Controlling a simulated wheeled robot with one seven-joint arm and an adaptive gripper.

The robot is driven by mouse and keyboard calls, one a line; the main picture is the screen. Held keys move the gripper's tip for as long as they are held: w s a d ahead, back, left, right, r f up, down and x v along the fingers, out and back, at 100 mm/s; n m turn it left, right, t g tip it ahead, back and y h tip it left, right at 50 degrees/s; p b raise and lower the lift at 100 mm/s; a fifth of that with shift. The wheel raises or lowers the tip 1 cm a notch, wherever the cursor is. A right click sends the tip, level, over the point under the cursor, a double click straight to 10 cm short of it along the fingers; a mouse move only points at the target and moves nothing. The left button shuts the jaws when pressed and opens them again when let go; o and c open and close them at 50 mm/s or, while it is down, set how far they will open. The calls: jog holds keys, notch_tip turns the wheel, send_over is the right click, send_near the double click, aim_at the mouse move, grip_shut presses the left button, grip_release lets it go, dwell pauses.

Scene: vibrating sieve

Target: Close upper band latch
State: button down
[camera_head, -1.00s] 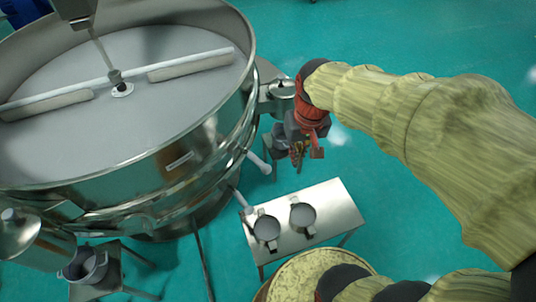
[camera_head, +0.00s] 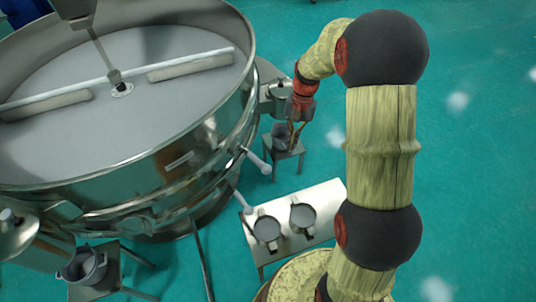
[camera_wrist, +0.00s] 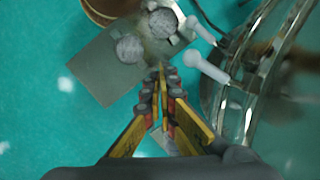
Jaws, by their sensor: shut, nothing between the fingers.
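The upper band latch (camera_head: 257,162) is a white handle that sticks out from the right side of the steel sieve (camera_head: 180,160). A second, lower white latch handle (camera_head: 242,201) sticks out below it. In the wrist view, the larger, nearer white handle, which appears to be the upper latch (camera_wrist: 207,66), lies right of my fingers; the other handle (camera_wrist: 201,30) is farther up. My gripper (camera_head: 294,138) hangs to the right of the upper latch, apart from it. Its fingers (camera_wrist: 163,72) are shut and empty.
A metal table (camera_head: 325,193) with two grey cups stands below the latches. A small stool (camera_head: 292,153) with a grey bucket stands beneath my gripper. A side outlet (camera_head: 280,92) juts from the sieve near my wrist. Green floor is open at the right.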

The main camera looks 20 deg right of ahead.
aim_at(252, 158)
jog(key=w+d+f+m+y, duration=0.1)
jog(key=w+d+f+m, duration=0.15)
jog(key=w+f, duration=0.55)
jog(key=w+m, duration=0.1)
jog(key=w+r+m, duration=0.1)
jog(key=w+r+m+y, duration=0.1)
jog(key=m, duration=0.1)
jog(key=shift+w+a, duration=0.25)
jog(key=shift+a, duration=0.15)
jog(key=s+a+f+b, duration=0.3)
jog(key=a+f, duration=0.4)
jog(key=f, duration=0.1)
jog(key=shift+a+f, duration=0.2)
jog(key=shift+f, duration=0.2)
jog(key=shift+s, duration=0.1)
